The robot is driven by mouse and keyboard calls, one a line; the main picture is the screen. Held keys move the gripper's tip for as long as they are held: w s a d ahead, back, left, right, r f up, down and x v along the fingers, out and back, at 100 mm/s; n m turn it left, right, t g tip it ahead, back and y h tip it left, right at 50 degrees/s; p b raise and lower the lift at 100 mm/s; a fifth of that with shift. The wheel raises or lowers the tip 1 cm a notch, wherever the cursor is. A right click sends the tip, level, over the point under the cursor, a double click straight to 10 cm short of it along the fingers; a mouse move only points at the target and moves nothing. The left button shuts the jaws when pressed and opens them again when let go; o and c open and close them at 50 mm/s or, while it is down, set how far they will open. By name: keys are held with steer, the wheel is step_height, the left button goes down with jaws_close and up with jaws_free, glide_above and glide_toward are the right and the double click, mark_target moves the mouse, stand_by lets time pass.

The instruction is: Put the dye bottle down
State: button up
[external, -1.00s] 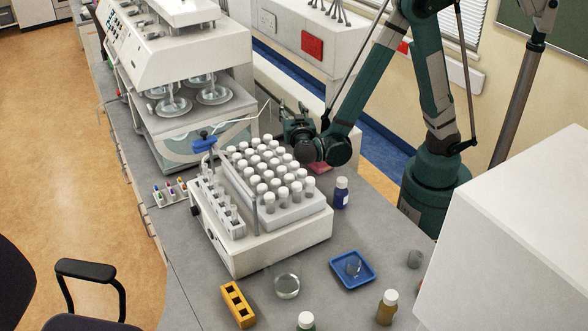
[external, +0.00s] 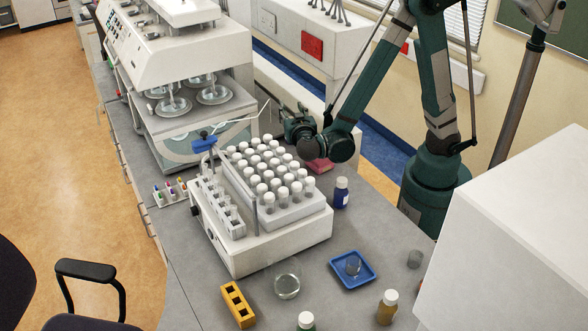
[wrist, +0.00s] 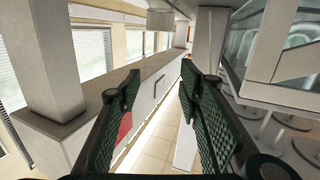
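A blue bottle with a white cap (external: 341,193), which looks like the dye bottle, stands upright on the grey bench to the right of the tube rack. My gripper (wrist: 160,92) is open, with nothing between its two dark green pads in the wrist view. In the external view my gripper (external: 298,124) is behind the tube rack, left of and farther back than the blue bottle, and apart from it. The bottle does not show in the wrist view.
A white machine with a rack of capped tubes (external: 282,245) fills the middle bench. A blue tray (external: 340,281) holds a small clear vessel.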

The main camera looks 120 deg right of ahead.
steer(key=w+a+f+n+t+y, duration=0.1)
steer(key=a+n+t+y, duration=0.5)
steer(key=a, duration=0.4)
steer(key=w+a+f+n+t+y, duration=0.1)
steer(key=a+f+n+t+y, duration=0.15)
steer(key=a+n, duration=0.6)
steer(key=s+a+r+n+t+y, duration=0.1)
steer(key=s+a+n+t+y, duration=0.1)
steer(key=a, duration=0.9)
steer(key=s+a+r+n+t+y, duration=0.2)
steer(key=a+n+y, duration=0.3)
steer(key=a, duration=0.6)
steer(key=shift+s+a+r+t+y, duration=0.2)
steer(key=shift+s+t+y, duration=0.2)
steer(key=shift+s, duration=0.25)
